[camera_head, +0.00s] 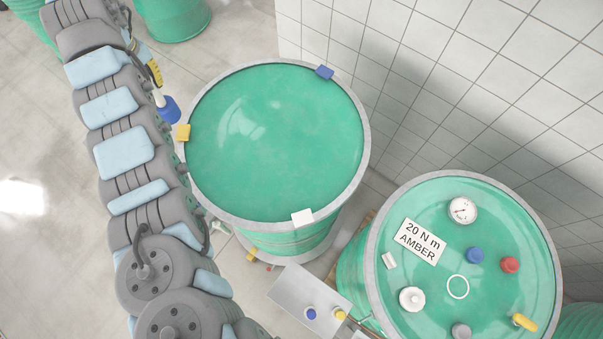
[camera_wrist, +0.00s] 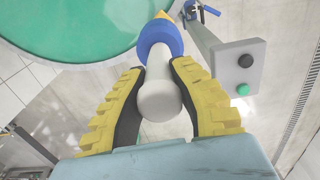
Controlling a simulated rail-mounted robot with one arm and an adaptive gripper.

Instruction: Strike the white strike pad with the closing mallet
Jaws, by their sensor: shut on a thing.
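The white strike pad (camera_head: 302,217) sits on the near rim of the large green drum (camera_head: 275,145). A blue pad (camera_head: 325,72) and a yellow pad (camera_head: 183,132) sit elsewhere on that rim. My gripper (camera_head: 156,80) is left of the drum, shut on the closing mallet (camera_head: 170,111). In the wrist view, the yellow fingers of my gripper (camera_wrist: 158,100) close around the mallet's white handle (camera_wrist: 158,100), with its blue head (camera_wrist: 160,42) beyond. A yellow piece shows past the head; I cannot tell whether it touches. The white strike pad is away from the mallet.
A second green drum (camera_head: 465,265) at lower right carries a gauge, caps and a "20 N m AMBER" card (camera_head: 419,241). A grey plate (camera_head: 297,301) with small blue and yellow pieces is between. A tiled wall (camera_head: 480,80) stands behind. A grey button post (camera_wrist: 235,65) shows in the wrist view.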

